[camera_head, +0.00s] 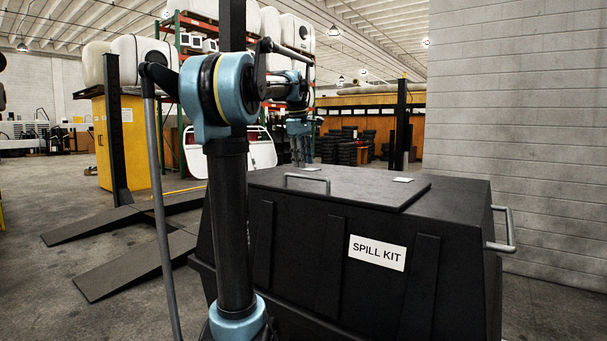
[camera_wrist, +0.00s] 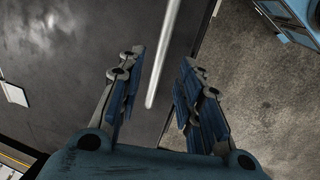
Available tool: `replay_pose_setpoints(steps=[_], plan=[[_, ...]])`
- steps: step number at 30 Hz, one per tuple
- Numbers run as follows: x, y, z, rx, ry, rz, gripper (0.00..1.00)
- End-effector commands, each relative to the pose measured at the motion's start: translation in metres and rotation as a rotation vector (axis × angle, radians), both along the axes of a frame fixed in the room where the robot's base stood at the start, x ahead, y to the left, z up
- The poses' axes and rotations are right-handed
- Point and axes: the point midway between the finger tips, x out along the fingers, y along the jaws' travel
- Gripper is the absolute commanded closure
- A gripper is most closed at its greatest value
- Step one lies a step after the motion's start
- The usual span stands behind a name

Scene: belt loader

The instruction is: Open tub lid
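The black tub (camera_head: 462,232) stands in front of me with a "SPILL KIT" label (camera_head: 377,252). Its flat dark lid (camera_head: 365,187) lies shut on top. A grey bar handle (camera_head: 307,179) is fixed near the lid's front edge; it also shows as a pale bar in the wrist view (camera_wrist: 164,55). My gripper (camera_head: 301,160) points down over the lid, near the handle. In the wrist view my gripper (camera_wrist: 160,65) is open, with the handle in line with the gap between its fingers. Neither finger visibly touches the bar. The depth between the fingers and the handle is unclear.
A grey side handle (camera_head: 508,232) sticks out from the tub's right end. A block wall (camera_head: 515,130) stands close behind on the right. Ramps (camera_head: 125,263) lie on the floor to the left. A yellow cabinet (camera_head: 130,148) and loaded racks stand farther back.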

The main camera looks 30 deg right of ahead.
Motion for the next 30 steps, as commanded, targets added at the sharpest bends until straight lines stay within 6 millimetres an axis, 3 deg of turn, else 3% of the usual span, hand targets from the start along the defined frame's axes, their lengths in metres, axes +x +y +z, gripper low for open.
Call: replay_pose_setpoints(steps=[9, 22, 27, 30], plan=[[0.003, -0.008, -0.041, 0.000, 0.000, 0.000, 0.67], [0.004, -0.009, -0.049, 0.000, 0.000, 0.000, 0.67], [0.004, -0.009, -0.049, 0.000, 0.000, 0.000, 1.00], [0.004, -0.009, -0.049, 0.000, 0.000, 0.000, 1.00]])
